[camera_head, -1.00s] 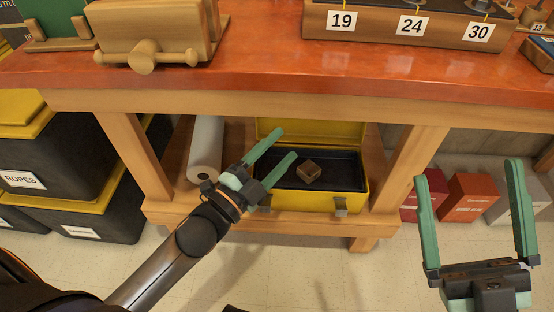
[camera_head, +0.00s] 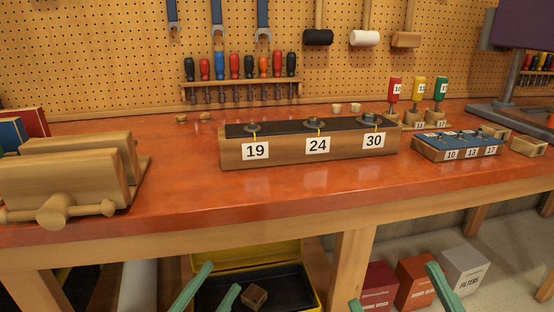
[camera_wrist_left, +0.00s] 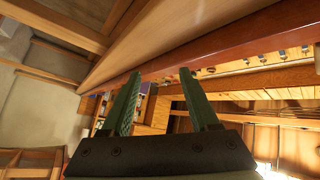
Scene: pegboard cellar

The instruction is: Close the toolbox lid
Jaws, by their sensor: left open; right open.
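The yellow toolbox (camera_head: 318,299) sits on the low shelf under the workbench, at the bottom of the head view. Its yellow lid (camera_head: 250,254) stands open at the back, and the bench edge hides its upper part. The dark interior (camera_head: 285,281) shows, with a small brown block (camera_head: 254,294) inside. The toolbox front is cut off by the picture's edge. My left gripper (camera_head: 222,277) is open and empty, its fingertips appearing in front of the toolbox's left part; contact cannot be told. Its fingers (camera_wrist_left: 157,85) also show apart in the left wrist view. My right gripper (camera_head: 393,285) is open and empty, right of the toolbox.
The red workbench top (camera_head: 180,200) overhangs the shelf. A bench leg (camera_head: 350,265) stands right of the toolbox, with red boxes (camera_head: 415,279) and a grey box (camera_head: 464,270) beyond. A pale roll (camera_head: 138,286) lies left of the toolbox. A numbered wooden block (camera_head: 285,153) sits on the bench.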

